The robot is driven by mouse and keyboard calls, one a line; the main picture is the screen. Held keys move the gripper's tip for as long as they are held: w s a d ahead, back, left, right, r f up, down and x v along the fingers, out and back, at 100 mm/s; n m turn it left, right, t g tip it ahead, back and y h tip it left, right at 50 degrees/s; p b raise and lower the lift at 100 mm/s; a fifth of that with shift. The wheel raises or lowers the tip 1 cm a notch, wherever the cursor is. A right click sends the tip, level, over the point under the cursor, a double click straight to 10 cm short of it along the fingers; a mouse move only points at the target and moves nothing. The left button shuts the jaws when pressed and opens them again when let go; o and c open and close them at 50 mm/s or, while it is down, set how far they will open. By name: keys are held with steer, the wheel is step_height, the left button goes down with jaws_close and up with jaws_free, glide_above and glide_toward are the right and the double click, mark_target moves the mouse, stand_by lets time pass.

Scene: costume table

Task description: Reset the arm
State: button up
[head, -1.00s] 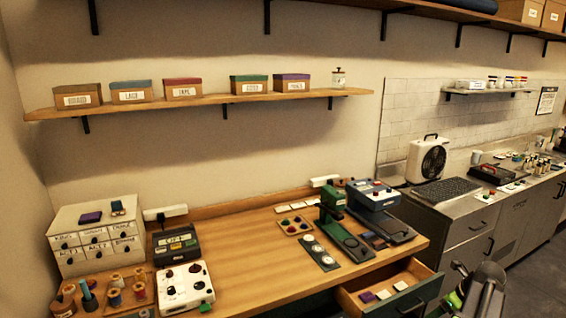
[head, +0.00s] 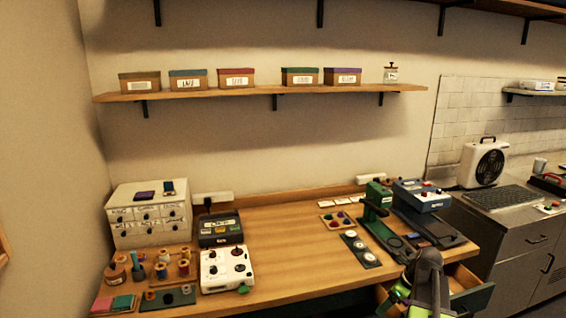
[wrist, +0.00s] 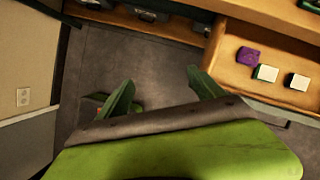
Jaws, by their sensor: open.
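My arm (head: 428,280) shows at the lower right of the head view, in front of the worktable and partly over the open drawer (head: 470,298). In the wrist view my gripper (wrist: 161,92) has its two green fingers spread wide apart, with nothing between them. Bare grey floor lies behind the fingers. The same open drawer (wrist: 275,35) is at the upper right of the wrist view, apart from the fingers.
The drawer holds a purple block (wrist: 248,57) and two white-topped blocks (wrist: 266,73). The wooden table (head: 285,255) carries a white control box (head: 226,268), a green press (head: 377,200) and spools at left. The table's middle is clear.

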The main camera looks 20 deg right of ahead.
steer(key=w+a+f+n+g+b, duration=0.1)
steer(key=w+a+f+n+b, duration=0.15)
steer(key=a+n, duration=0.75)
steer(key=w+a+f+n+g+b, duration=0.1)
steer(key=w+a+f, duration=0.15)
steer(key=a, duration=1.65)
steer(key=s+a+f+n+g+h, duration=0.1)
steer(key=s+a+n, duration=0.2)
steer(key=n, duration=0.6)
steer(key=s+a+n, duration=0.3)
steer(key=a+n, duration=0.2)
steer(key=n, duration=0.5)
steer(key=shift+s+f+n+g+h+b, duration=0.3)
steer(key=shift+f+g+h+b, duration=0.05)
steer(key=shift+g+h+b, duration=0.05)
